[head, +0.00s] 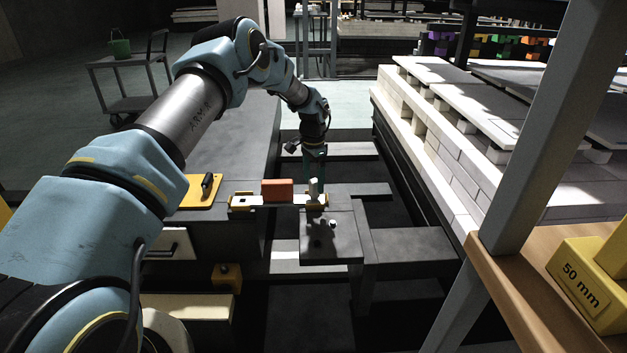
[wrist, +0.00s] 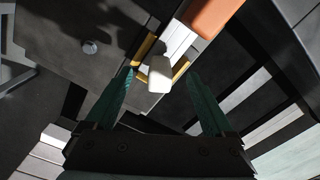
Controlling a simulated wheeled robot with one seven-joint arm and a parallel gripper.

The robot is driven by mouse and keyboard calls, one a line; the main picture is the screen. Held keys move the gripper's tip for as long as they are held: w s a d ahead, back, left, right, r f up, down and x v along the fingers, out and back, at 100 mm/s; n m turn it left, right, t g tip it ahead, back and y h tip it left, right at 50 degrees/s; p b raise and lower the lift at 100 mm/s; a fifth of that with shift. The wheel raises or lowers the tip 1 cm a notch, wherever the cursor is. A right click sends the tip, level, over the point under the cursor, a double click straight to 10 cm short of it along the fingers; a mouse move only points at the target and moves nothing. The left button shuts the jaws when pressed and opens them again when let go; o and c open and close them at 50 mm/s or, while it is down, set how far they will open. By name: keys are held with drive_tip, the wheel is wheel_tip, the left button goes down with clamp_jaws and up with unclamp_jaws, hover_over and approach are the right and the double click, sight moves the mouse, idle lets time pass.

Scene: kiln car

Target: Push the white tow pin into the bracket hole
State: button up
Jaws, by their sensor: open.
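The white tow pin (head: 313,188) stands upright at the right end of a pale strip, by a yellow-edged holder (head: 317,206). My gripper (head: 314,168) is open and empty, pointing down just above the pin. In the wrist view the pin (wrist: 160,74) appears between the two green fingertips of my gripper (wrist: 158,76), with a gap on each side. Yellow edges of the holder (wrist: 145,46) show around the pin. Its lower end is hidden, so I cannot tell how deep it sits. No bracket hole can be made out clearly.
An orange block (head: 277,190) sits on the strip left of the pin, also in the wrist view (wrist: 209,17). A small round fitting (head: 333,222) lies on the dark plate (head: 345,250). A kiln car stacked with pale bricks (head: 450,150) stands right. A grey post (head: 535,130) rises in front.

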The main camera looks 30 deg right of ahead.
drive_tip(key=shift+r, duration=0.55)
wheel_tip(320, 180, up, 10)
drive_tip(key=shift+r, duration=0.25)
idle(0.3)
